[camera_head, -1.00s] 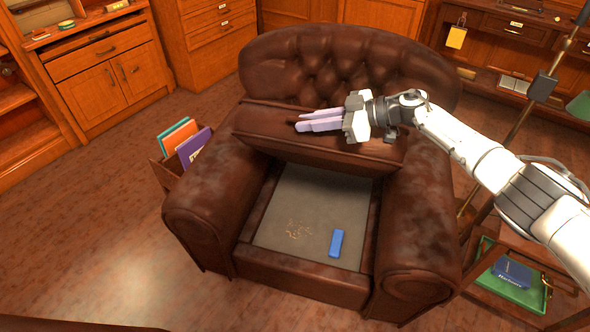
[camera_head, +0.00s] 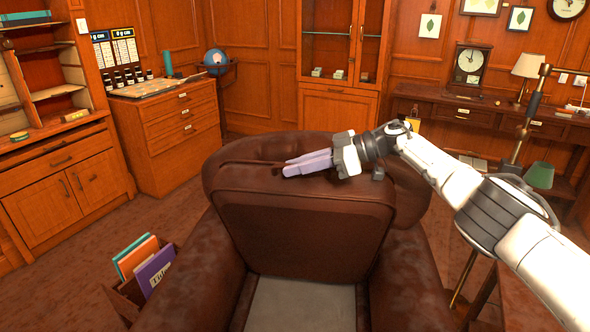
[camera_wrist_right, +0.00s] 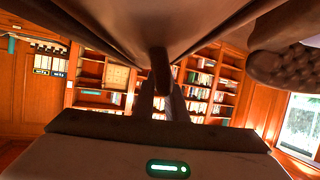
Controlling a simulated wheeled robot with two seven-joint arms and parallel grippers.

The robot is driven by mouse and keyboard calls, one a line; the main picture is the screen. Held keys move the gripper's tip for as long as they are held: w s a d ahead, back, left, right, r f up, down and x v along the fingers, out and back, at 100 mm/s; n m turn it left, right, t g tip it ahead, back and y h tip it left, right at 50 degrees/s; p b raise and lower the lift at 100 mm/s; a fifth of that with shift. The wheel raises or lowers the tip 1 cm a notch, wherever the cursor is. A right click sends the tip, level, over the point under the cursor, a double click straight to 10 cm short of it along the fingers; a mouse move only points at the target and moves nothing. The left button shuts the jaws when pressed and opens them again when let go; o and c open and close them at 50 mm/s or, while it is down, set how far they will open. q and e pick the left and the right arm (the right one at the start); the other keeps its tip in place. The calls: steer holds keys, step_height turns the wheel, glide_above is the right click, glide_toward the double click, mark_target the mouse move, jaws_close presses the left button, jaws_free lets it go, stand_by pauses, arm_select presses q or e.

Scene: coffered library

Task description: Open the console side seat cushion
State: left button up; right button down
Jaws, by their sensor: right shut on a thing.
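The brown leather seat cushion (camera_head: 300,228) of the armchair (camera_head: 405,275) is tipped up and stands steeply in front of the backrest, its flat underside facing me. The grey seat base (camera_head: 300,302) below it is uncovered. My right gripper (camera_head: 290,168) is at the cushion's top edge, its pale fingers pointing left. In the right wrist view the gripper (camera_wrist_right: 165,105) is shut on a brown tab (camera_wrist_right: 160,70) that hangs from the cushion (camera_wrist_right: 130,22). The tab is mostly hidden in the head view. My left gripper is not in view.
A holder with folders (camera_head: 145,265) stands on the floor beside the chair's left side. A drawer cabinet (camera_head: 172,130) stands at the back left. A desk with a clock (camera_head: 470,70) and a lamp is at the back right.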

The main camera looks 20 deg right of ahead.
steer(key=shift+f, duration=0.1)
steer(key=c, duration=1.8)
jaws_free()
steer(key=shift+w+f, duration=0.1)
steer(key=shift+w, duration=0.05)
steer(key=shift+s+d+r, duration=0.2)
steer(key=shift+d+r, duration=0.05)
steer(key=shift+d, duration=0.2)
steer(key=v, duration=0.9)
steer(key=shift+d, duration=0.15)
